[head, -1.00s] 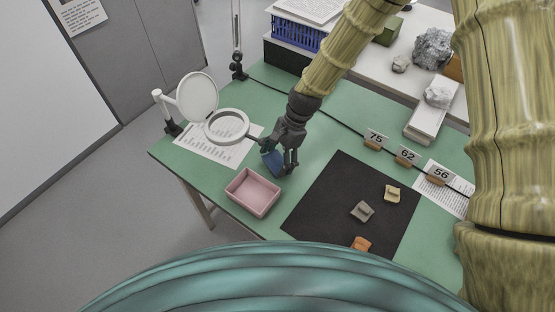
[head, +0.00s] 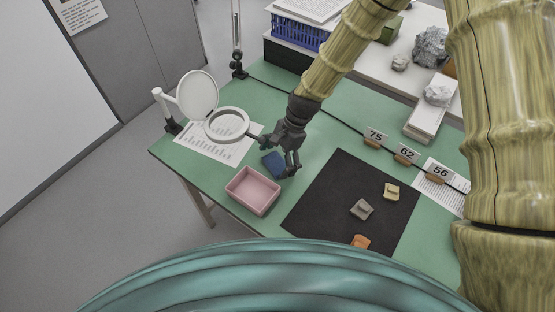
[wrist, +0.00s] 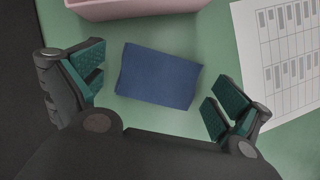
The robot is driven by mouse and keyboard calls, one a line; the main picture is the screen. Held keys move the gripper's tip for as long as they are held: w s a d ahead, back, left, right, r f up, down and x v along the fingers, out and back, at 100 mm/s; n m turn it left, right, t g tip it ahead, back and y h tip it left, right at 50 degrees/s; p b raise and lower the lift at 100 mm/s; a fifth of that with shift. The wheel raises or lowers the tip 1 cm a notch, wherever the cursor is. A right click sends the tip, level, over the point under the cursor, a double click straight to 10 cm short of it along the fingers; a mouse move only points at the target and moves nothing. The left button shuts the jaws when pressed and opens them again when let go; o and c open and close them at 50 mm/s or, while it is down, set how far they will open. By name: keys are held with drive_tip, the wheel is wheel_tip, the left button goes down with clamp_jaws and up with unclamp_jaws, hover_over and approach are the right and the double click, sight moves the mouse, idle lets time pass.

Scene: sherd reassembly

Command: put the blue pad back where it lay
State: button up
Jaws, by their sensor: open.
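In the wrist view the blue pad (wrist: 159,76) shows whole, as a dark blue rectangle. My gripper (head: 287,168) is open just above and beside the pad in the head view. In the wrist view its two teal-padded fingers (wrist: 156,88) stand apart on either side of the pad, with gaps between them and its edges.
The pink tray (head: 253,191) stands close to the pad. A magnifier lamp (head: 227,124) overhangs the printed sheet (head: 205,151). A black mat (head: 330,208) holds a grey sherd (head: 361,209), a tan sherd (head: 391,191) and an orange sherd (head: 360,242). Number cards stand behind the mat.

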drive_tip(key=shift+r, duration=0.1)
drive_tip(key=b+v, duration=0.2)
drive_tip(key=v, duration=1)
drive_tip(key=shift+r, duration=0.15)
